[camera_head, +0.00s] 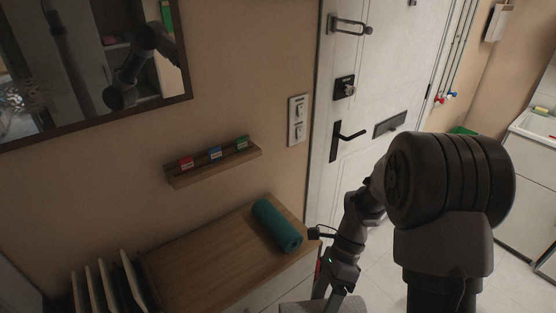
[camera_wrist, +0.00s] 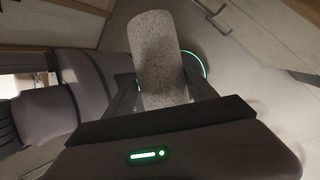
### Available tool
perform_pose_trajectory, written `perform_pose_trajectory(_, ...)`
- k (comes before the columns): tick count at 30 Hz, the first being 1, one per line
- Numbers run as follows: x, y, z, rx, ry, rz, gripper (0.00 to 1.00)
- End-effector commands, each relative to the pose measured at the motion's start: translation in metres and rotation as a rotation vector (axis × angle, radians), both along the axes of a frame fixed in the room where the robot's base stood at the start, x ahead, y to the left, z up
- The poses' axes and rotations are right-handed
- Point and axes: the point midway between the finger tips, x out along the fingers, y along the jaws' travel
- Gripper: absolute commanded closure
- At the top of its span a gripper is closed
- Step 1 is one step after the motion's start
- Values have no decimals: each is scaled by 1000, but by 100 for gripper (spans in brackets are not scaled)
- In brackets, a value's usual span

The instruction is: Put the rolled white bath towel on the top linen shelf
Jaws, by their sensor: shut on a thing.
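The rolled towel (camera_wrist: 158,50) is pale grey-white and speckled in the wrist view. My gripper (camera_wrist: 162,88) is shut on it, one dark finger on each side, and the roll extends out beyond the fingers. In the head view, a pale grey piece at the bottom edge (camera_head: 348,305), just below the end of my arm, looks like the same towel, mostly cut off by the frame. I cannot make out the top linen shelf in either view.
A teal roll (camera_head: 277,226) lies on a wooden cabinet top (camera_head: 205,262), left of my arm. Upright boards (camera_head: 108,287) stand at its left. A small wall ledge (camera_head: 214,166) holds coloured tags. A white door (camera_head: 378,90) stands behind; pale floor tiles (camera_head: 378,262) show at right.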

Motion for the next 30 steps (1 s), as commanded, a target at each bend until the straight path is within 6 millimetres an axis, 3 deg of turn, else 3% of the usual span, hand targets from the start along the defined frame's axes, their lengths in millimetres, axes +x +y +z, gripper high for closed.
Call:
perform_pose_trajectory(7,12,-22,-25,-2,1,854,94)
perform_pose_trajectory(12,49,-37,-26,-1,-1,1419,94)
perform_pose_trajectory(15,68,-40,-23,-2,-1,1612,94)
perform_pose_trajectory(19,77,-41,-20,1,-1,1697,94)
perform_pose_trajectory(30,76,-41,-11,2,-2,1694,94)
